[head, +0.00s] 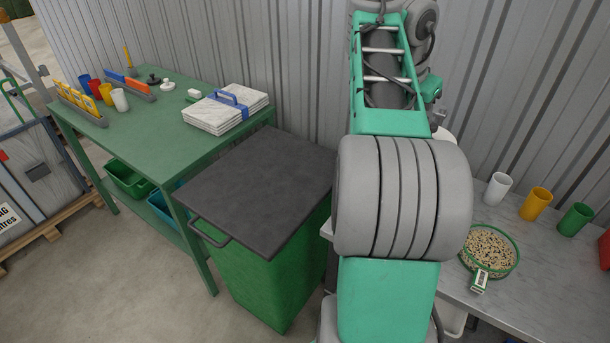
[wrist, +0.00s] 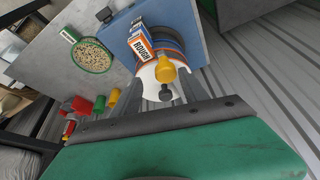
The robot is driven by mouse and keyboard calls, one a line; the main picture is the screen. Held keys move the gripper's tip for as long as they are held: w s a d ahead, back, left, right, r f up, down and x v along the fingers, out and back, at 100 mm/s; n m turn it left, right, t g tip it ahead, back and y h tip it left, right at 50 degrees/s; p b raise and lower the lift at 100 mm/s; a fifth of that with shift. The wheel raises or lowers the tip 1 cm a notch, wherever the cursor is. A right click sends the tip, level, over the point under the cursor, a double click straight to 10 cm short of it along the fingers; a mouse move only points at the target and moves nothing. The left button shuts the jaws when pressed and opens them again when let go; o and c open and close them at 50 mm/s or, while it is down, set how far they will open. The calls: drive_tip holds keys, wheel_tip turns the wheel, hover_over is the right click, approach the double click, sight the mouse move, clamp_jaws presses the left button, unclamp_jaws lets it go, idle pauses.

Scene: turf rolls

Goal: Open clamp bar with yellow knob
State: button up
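A yellow knob (wrist: 167,70) shows in the wrist view, in front of a white round part with orange and dark rings (wrist: 160,45) on a blue panel (wrist: 185,20). I cannot make out the clamp bar itself. My gripper (wrist: 162,88) shows as two dark grey fingers, apart, one on each side of the knobs. I cannot tell whether either finger touches them. In the head view my arm hides the gripper and the yellow knob.
A green-rimmed sieve of seeds (head: 490,250) and several cups, one yellow (head: 536,203), stand on the grey bench (head: 545,280). A labelled box (wrist: 140,40) is beside the ringed part. A dark-lidded green bin (head: 255,190) and green table (head: 160,150) are left. Corrugated wall (head: 300,80) stands behind.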

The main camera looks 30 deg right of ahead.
drive_tip(key=p+v, duration=0.2)
drive_tip(key=v, duration=0.2)
drive_tip(key=w+a+f+n+b, duration=0.1)
drive_tip(key=a+f+n, duration=0.2)
drive_tip(key=a, duration=0.4)
drive_tip(key=w+a+f+n+t+y+b, duration=0.1)
drive_tip(key=a+f+n, duration=0.3)
drive_tip(key=a, duration=0.4)
drive_tip(key=w+a+f+n+t+b, duration=0.1)
drive_tip(key=w+a+f+n, duration=0.2)
drive_tip(key=a+f, duration=0.3)
drive_tip(key=shift+a+n+y, duration=0.3)
drive_tip(key=shift+a+n, duration=0.2)
drive_tip(key=shift+a, duration=0.45)
